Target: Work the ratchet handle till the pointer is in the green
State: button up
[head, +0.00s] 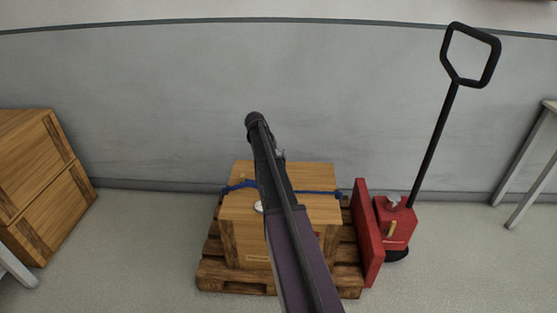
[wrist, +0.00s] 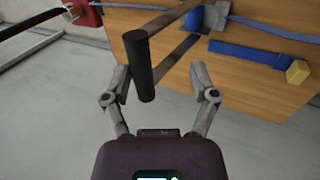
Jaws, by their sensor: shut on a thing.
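In the wrist view, the black grip of the ratchet handle (wrist: 139,64) stands between the fingers of my gripper (wrist: 160,76), close against the left finger. My gripper is shut on it, although the fingers look wide apart from this angle. A small white round face (head: 259,207), perhaps the gauge, shows beside my arm. I cannot make out a pointer or a green zone.
The crate stands on a wooden pallet (head: 235,280). A red pallet jack (head: 394,222) with a tall black handle is at the right. Stacked crates (head: 45,185) stand at the left, and a grey wall is behind. Floor is free between the stacked crates and the pallet.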

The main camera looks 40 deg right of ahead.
jog(key=w+a+r+p, duration=0.5)
jog(key=w+a, duration=0.4)
jog(key=a, duration=0.2)
jog(key=shift+r, duration=0.25)
dwell(1.9)
dwell(0.3)
jog(key=shift+f, duration=0.1)
jog(key=c, duration=0.6)
jog(key=shift+s+f, duration=0.15)
grip_shut()
jog(key=s+a+f+n+t+h+b, duration=0.2)
jog(key=s+a+n+t+h+b, duration=0.2)
jog(key=h+b, duration=0.8)
jog(key=s+n+t+b, duration=0.1)
jog(key=s+n+b, duration=0.1)
jog(key=n+b, duration=0.1)
jog(key=shift+s+a+f+b, duration=0.2)
jog(key=shift+a+f+b, duration=0.15)
jog(key=shift+b, duration=0.5)
